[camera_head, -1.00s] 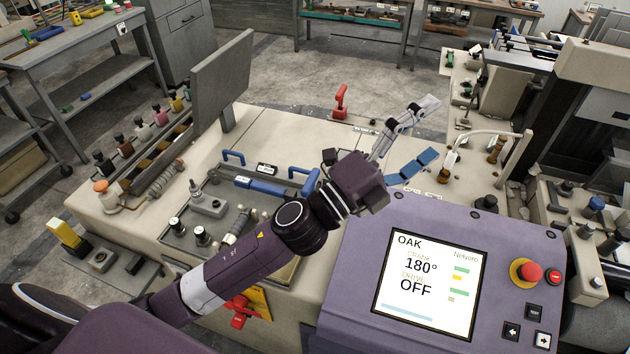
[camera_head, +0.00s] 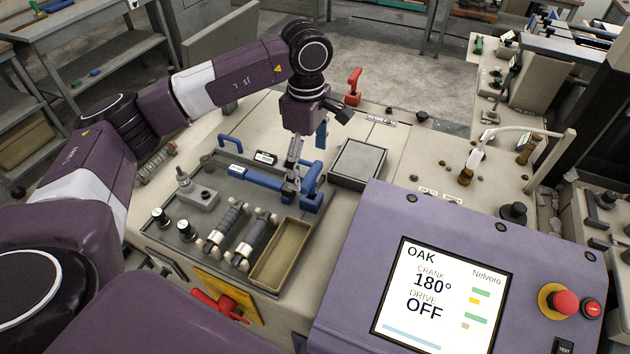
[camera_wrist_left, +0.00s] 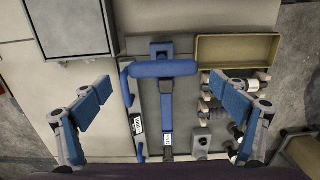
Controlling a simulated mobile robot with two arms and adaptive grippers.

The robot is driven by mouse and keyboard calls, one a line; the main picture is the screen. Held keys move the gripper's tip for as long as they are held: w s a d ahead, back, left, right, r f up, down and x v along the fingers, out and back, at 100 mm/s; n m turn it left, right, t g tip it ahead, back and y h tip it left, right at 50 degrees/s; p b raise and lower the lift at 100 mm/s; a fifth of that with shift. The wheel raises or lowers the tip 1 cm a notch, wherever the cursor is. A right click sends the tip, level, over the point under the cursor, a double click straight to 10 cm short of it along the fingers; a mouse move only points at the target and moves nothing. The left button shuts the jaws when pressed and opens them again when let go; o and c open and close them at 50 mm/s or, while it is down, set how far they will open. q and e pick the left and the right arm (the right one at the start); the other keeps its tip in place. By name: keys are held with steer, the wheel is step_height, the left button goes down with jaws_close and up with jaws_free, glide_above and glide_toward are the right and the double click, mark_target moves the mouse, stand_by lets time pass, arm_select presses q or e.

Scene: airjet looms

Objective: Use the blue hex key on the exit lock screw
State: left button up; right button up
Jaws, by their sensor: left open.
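The blue hex key (camera_head: 262,181) lies in the grey tray on the machine top, with a white label on its shaft. Its thick blue crosspiece (camera_wrist_left: 163,69) shows at the shaft's upper end in the left wrist view. My left gripper (camera_head: 305,162) points down over the crosspiece end of the key. In the left wrist view its blue-padded fingers (camera_wrist_left: 163,103) are spread wide on both sides of the key, with nothing between them. I cannot make out which part is the exit lock screw. My right gripper is not in view.
Blue tray handles (camera_head: 228,142) stand along the tray's far side. A tan bin (camera_head: 281,255) and rollers (camera_head: 250,240) sit in the near part. A grey box (camera_head: 358,163) stands right of the tray. The purple control panel (camera_head: 478,255) rises at front right.

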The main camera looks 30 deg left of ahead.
mark_target(312, 192)
arm_select(q)
steer(key=shift+f, duration=0.4)
steer(key=shift+s+f, duration=0.25)
steer(key=shift+f, duration=0.3)
steer(key=f+p, duration=0.1)
steer(key=f, duration=0.1)
steer(key=f+p, duration=0.1)
steer(key=f, duration=0.1)
steer(key=d+f+p, duration=0.1)
steer(key=f, duration=0.1)
steer(key=shift+a+f, duration=0.1)
steer(key=shift+f, duration=0.15)
steer(key=c, duration=1.5)
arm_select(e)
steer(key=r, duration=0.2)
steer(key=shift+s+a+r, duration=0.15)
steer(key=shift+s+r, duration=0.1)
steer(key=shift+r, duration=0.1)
arm_select(q)
steer(key=shift+c, duration=1.3)
